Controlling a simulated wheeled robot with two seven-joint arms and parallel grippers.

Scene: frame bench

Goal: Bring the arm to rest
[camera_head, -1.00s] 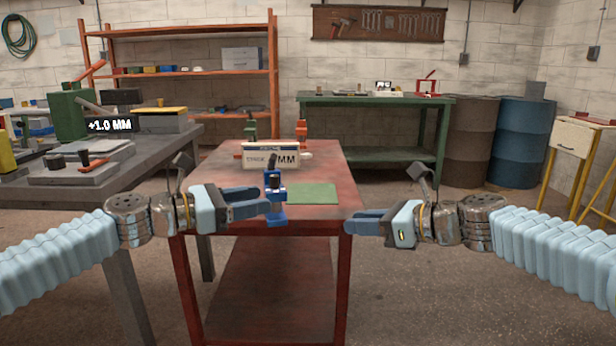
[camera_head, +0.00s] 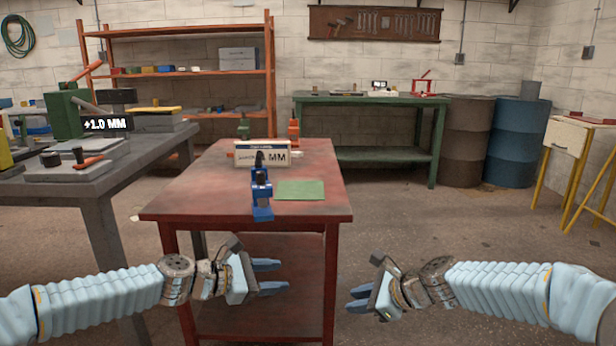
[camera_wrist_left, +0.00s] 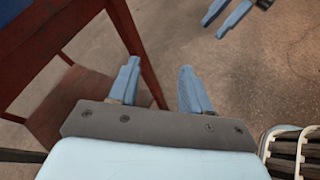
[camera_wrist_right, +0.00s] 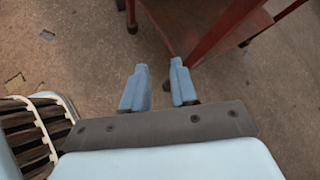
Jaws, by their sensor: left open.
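My left gripper (camera_head: 284,277) hangs in front of the red table, below its top, near the front legs. Its two blue fingers are apart and empty, as the left wrist view (camera_wrist_left: 158,80) also shows. My right gripper (camera_head: 354,298) is to the right of it, a little lower, clear of the table. In the right wrist view (camera_wrist_right: 160,75) its fingers are apart with nothing between them. The fingers of the right gripper also show at the top of the left wrist view. The two grippers face each other with a gap between them.
The red table (camera_head: 200,203) carries a blue clamp-like device (camera_head: 261,190), a green mat (camera_head: 300,190) and a sign (camera_head: 262,154). A grey bench (camera_head: 70,190) stands left. A green workbench (camera_head: 370,99) and blue barrel (camera_head: 517,140) are behind. Floor at right is free.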

